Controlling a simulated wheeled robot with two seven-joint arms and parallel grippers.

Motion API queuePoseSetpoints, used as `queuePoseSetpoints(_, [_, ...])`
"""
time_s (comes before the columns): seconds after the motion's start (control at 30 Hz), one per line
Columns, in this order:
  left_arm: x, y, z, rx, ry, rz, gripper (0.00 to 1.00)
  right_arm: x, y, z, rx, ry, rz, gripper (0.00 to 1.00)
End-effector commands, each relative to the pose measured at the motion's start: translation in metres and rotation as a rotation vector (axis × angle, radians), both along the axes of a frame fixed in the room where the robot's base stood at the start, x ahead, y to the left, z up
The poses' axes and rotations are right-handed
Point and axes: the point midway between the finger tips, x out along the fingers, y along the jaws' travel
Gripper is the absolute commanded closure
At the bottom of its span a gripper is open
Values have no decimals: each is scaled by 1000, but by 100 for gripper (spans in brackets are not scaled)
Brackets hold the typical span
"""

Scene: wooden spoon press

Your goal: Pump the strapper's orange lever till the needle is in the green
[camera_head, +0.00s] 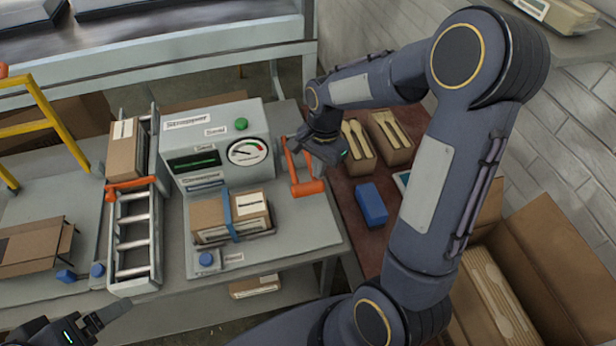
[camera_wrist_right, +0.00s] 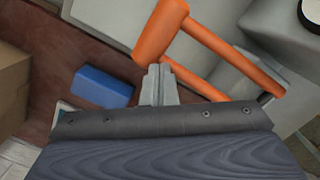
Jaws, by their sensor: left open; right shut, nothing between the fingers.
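The strapper (camera_head: 215,145) is a grey machine with a round gauge (camera_head: 248,152) on its front. The gauge has green and red on its upper right; its dark needle appears to lie to the left of the green, though it is small. The orange lever (camera_head: 303,172) is on the machine's right side, with its thick handle low. My right gripper (camera_head: 312,143) is shut and empty beside the lever; in the right wrist view its fingertips (camera_wrist_right: 160,80) are close to the orange bars (camera_wrist_right: 185,50), and contact is unclear. My left gripper (camera_head: 88,325) is open at the lower left, away from the strapper.
A strapped carton (camera_head: 230,217) sits before the strapper. A blue block (camera_head: 371,204) and cartons of wooden utensils (camera_head: 391,137) lie on the brown surface at right. A roller conveyor (camera_head: 133,240) with an orange bar stands left. My right arm crosses the right side.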

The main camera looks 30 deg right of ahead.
Motion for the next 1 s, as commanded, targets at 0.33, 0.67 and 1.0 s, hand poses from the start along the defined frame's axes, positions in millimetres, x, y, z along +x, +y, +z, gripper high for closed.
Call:
queuePoseSetpoints(0.33, [0, 0, 1, 0, 0, 0, 13, 3, -5, 51, 0, -5, 0, 100])
queuePoseSetpoints(0.67, [0, 0, 1, 0, 0, 0, 13, 3, -7, 77, -1, -1, 0, 100])
queuePoseSetpoints(1.0, [0, 0, 1, 0, 0, 0, 13, 3, -7, 77, -1, -1, 0, 100])
